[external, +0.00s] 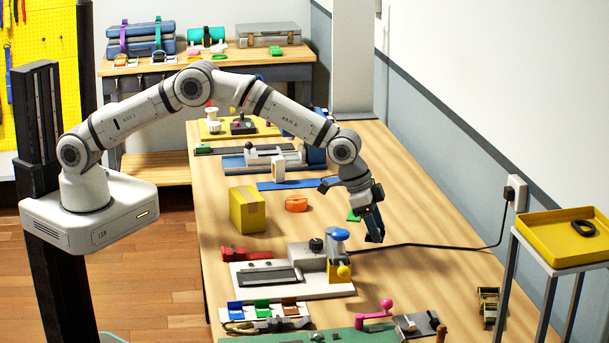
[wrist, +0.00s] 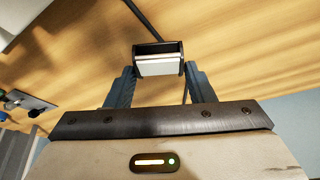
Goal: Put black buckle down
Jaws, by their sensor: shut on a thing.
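My gripper (external: 374,228) is above the wooden table, to the right of a machine with a blue knob. In the wrist view my gripper (wrist: 159,72) is shut on the black buckle (wrist: 158,64), which sits between the two fingertips. The buckle looks like a black frame with a pale bar across it. The wood grain of the table shows behind it. In the external view the buckle is too small and dark to tell from the fingers.
The machine (external: 310,265) stands left of my gripper. A black cable (external: 440,245) runs from it to a wall socket. A yellow box (external: 247,209) and orange tape roll (external: 296,204) lie farther back. A yellow tray (external: 540,240) at right holds a black loop. Table right of my gripper is mostly bare.

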